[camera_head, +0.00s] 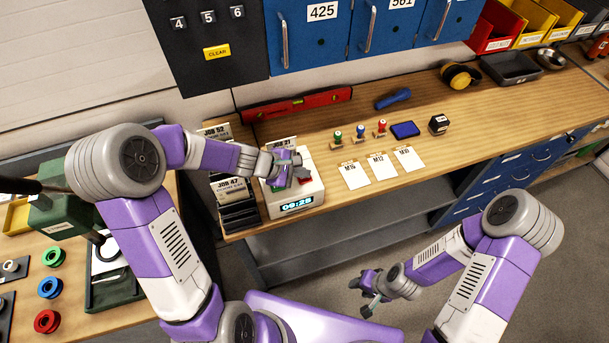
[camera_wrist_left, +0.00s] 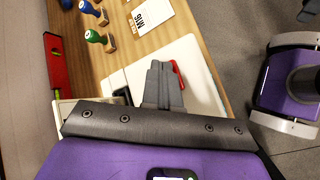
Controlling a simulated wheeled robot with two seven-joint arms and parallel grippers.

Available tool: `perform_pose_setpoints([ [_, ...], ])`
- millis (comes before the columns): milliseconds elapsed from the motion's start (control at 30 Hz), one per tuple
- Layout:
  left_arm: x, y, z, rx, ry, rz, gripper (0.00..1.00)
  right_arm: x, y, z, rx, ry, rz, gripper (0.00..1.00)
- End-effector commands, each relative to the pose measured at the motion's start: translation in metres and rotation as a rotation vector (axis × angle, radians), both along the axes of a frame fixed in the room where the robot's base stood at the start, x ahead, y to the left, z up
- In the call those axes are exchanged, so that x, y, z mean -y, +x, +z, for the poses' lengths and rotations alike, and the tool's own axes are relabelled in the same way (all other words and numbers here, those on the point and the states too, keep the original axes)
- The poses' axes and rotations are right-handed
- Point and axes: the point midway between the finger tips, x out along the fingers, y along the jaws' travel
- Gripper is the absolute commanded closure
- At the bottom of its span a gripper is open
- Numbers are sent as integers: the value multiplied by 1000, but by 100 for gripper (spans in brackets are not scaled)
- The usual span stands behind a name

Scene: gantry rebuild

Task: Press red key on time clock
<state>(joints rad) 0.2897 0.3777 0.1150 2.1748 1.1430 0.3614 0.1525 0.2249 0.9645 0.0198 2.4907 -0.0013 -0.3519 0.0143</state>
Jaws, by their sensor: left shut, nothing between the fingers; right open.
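The time clock (camera_head: 312,196) is a white box with a lit display reading 09:25 at the bench's front edge. Its pale top (camera_wrist_left: 200,65) fills the middle of the left wrist view. The red key (camera_head: 306,181) shows just below my left fingertips; in the left wrist view the red key (camera_wrist_left: 178,72) is partly hidden beside the finger tips. My left gripper (camera_head: 300,174) is shut and empty over the clock's top; it also shows in the left wrist view (camera_wrist_left: 161,68). I cannot tell whether it touches the key. My right gripper (camera_head: 369,292) is open and empty, low and away from the bench.
A card rack (camera_head: 238,213) stands close left of the clock. Several stamps (camera_head: 360,132), a blue ink pad (camera_head: 405,129) and labelled cards (camera_head: 382,166) lie to the right. A red level (camera_head: 297,104) lies behind. Blue cabinets (camera_head: 320,40) hang above the bench.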

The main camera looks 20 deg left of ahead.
Motion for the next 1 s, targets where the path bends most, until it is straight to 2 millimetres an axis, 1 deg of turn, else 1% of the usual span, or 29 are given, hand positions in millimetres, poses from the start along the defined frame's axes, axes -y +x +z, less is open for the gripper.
perform_pose_setpoints([
  [33,0,0,5,0,1,1,100,0,0,4,0,0,0,57],
  [200,0,0,13,0,1,1,100,0,0,11,0,0,0,57],
  [533,0,0,13,0,0,0,100,0,0,11,0,0,0,57],
  [633,0,0,17,1,0,1,100,0,0,14,0,0,0,57],
  [1000,0,0,53,1,0,0,100,0,0,46,0,0,0,57],
])
